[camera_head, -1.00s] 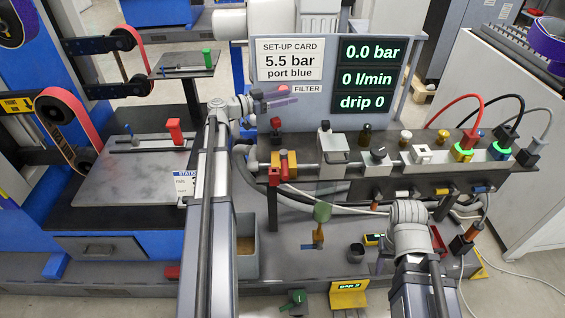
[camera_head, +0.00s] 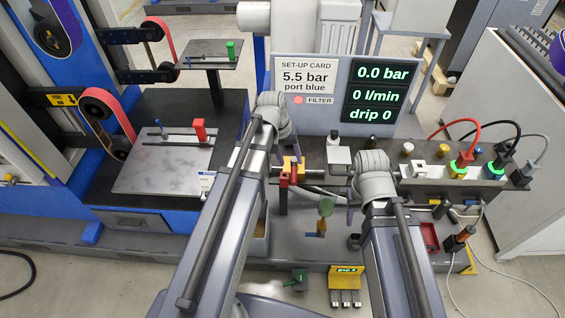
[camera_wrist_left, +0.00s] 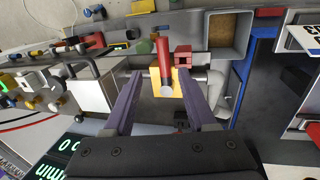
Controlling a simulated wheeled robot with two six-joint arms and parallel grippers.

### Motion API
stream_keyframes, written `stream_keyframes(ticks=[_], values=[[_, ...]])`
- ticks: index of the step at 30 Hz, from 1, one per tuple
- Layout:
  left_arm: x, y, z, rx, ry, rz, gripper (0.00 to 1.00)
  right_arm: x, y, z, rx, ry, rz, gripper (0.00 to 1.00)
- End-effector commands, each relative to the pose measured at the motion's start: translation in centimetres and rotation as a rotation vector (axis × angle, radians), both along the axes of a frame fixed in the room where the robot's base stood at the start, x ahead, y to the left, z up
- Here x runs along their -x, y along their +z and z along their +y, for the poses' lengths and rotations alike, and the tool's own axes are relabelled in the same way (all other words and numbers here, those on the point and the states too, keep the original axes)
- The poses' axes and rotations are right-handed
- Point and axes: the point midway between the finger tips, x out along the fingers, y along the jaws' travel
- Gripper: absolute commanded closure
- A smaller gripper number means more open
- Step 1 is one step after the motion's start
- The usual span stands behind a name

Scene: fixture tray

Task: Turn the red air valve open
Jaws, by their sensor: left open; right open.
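The red air valve (camera_head: 290,168) is a red handle on a yellow body, set in a pipe on the fixture's left part. In the left wrist view the red handle (camera_wrist_left: 164,60) stands in front of the yellow body, between my fingers and apart from both. My left gripper (camera_wrist_left: 163,78) is open around the handle. In the head view my left wrist largely hides the left gripper (camera_head: 295,147). My right gripper (camera_head: 352,210) is at the fixture's front, right of the valve, and mostly hidden by its own wrist.
The set-up card (camera_head: 307,75) reads 5.5 bar, port blue. The display panel (camera_head: 380,95) beside it reads 0.0 bar, 0 l/min, drip 0. Red, black and grey hoses plug in at the right. A grey bin (camera_wrist_left: 230,38) lies near the valve in the wrist view.

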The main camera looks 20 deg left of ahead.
Motion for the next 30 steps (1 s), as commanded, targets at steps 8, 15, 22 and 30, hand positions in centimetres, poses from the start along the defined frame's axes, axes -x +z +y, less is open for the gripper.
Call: stream_keyframes(ticks=[8,15,22,30], values=[[0.4,0.0,0.1,-0.027,0.027,0.016,0.43,0.0,0.1,0.0,0.0,0.0,0.0,0.5],[0.3,-1.5,-0.2,-0.025,0.025,0.015,0.43,0.0,-1.4,0.0,0.0,0.0,0.0,0.5],[0.1,-4.3,-0.7,-0.024,0.024,0.015,0.43,0.0,-4.1,0.0,0.0,0.0,0.0,0.5],[0.0,-7.2,-1.3,-0.024,0.025,0.014,0.43,0.0,-7.1,0.0,0.0,0.0,0.0,0.5]])
